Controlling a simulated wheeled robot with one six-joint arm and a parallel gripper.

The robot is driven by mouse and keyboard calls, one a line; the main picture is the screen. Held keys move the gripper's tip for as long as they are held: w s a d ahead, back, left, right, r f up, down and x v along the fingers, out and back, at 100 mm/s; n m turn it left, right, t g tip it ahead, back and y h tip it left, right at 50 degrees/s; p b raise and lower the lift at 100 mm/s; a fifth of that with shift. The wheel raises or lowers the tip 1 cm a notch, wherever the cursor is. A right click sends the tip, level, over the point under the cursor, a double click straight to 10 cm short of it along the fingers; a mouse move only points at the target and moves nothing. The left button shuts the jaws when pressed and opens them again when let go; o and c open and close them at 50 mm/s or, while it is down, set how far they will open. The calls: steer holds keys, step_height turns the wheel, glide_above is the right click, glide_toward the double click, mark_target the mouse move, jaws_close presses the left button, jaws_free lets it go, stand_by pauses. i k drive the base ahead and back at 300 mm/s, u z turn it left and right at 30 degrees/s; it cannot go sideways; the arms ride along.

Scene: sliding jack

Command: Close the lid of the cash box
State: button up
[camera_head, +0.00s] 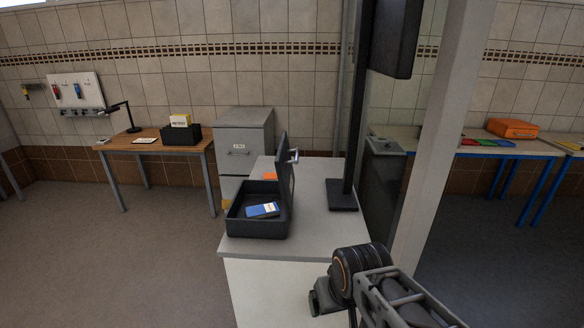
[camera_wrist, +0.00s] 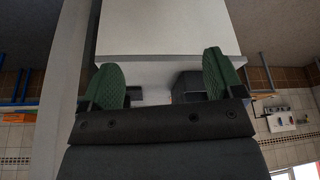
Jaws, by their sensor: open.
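The cash box (camera_head: 247,227) is a dark open-topped box on the counter, left of its middle. Its lid (camera_head: 286,165) stands upright along the right side, with a light handle (camera_head: 294,156) sticking out to the right. A blue packet (camera_head: 262,210) lies inside. In the wrist view, which is upside down, a dark block (camera_wrist: 188,85) between the fingers appears to be the box. My gripper (camera_wrist: 163,72) has two green fingers spread apart with nothing held.
The grey counter (camera_head: 318,220) bears a dark post on a base (camera_head: 342,195) right of the box. A pale column (camera_head: 432,140) stands right of the counter. An orange item (camera_head: 270,176) lies behind the box. A wooden desk (camera_head: 150,145) stands back left; floor at left is free.

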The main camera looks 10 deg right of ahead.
mark_target(283, 165)
steer(key=u, duration=1.3)
steer(key=i, duration=0.5)
steer(key=z, duration=0.4)
